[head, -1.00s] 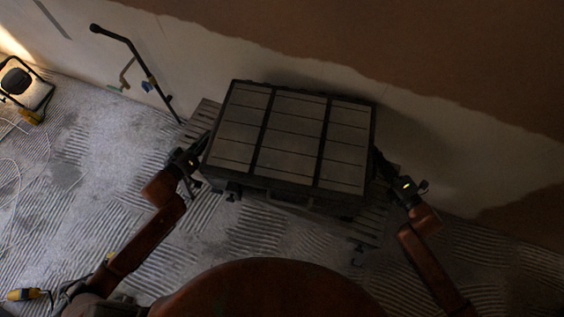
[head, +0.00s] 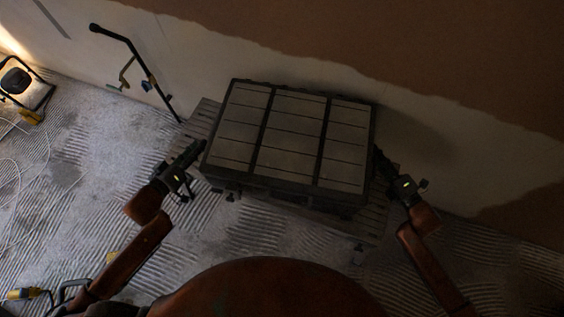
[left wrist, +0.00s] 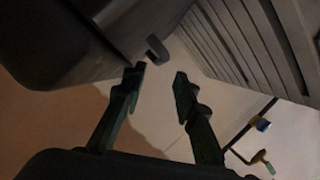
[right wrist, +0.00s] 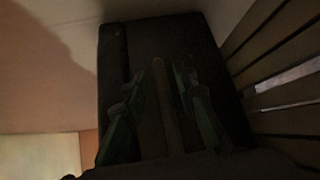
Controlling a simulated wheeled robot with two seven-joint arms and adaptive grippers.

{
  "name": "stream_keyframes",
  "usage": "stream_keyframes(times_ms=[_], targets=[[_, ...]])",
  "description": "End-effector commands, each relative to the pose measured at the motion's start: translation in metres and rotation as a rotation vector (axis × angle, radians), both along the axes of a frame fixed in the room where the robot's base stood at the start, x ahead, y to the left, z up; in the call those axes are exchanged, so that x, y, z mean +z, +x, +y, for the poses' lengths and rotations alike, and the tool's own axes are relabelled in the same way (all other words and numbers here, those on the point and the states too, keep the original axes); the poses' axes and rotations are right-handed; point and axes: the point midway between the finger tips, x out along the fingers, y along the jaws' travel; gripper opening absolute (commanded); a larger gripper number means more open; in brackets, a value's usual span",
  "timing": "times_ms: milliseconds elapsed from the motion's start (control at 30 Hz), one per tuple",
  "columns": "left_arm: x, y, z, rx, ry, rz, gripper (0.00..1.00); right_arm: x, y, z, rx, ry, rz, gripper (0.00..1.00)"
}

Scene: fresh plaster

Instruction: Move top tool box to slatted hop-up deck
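The tool box (head: 290,138), dark with a grey panelled lid, rests on the slatted hop-up deck (head: 372,215), as far as I can see; its underside is hidden. My left gripper (head: 201,147) is open and empty just off the box's left side. In the left wrist view its fingertips (left wrist: 159,76) are apart, short of a small handle (left wrist: 157,48) by the dark box (left wrist: 60,40). My right gripper (head: 379,156) is at the box's right side. In the right wrist view its fingers (right wrist: 157,88) stand apart on either side of a bar-like handle (right wrist: 165,105), with visible gaps.
A part-plastered wall (head: 440,120) stands close behind the deck. A black handled pole (head: 135,58) leans at the left. A work lamp (head: 18,85) with a cable stands at far left. The ridged floor (head: 80,180) is mostly clear at left.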

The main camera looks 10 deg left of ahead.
Motion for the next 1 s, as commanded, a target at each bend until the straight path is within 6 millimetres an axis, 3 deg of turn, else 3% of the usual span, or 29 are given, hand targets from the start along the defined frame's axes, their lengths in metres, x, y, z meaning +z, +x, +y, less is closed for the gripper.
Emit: stream_keyframes(times_ms=[267, 700, 1000], targets=[[0.005, -0.012, 0.004, -0.001, 0.000, -0.001, 0.27, 0.000, -0.007, -0.003, 0.001, 0.001, 0.001, 0.26], [0.005, -0.011, 0.004, 0.000, 0.001, 0.000, 0.27, 0.011, -0.075, -0.050, -0.001, -0.002, 0.002, 0.26], [0.005, -0.011, 0.004, 0.000, 0.001, 0.000, 0.27, 0.016, -0.098, -0.066, 0.000, 0.000, 0.000, 0.26]])
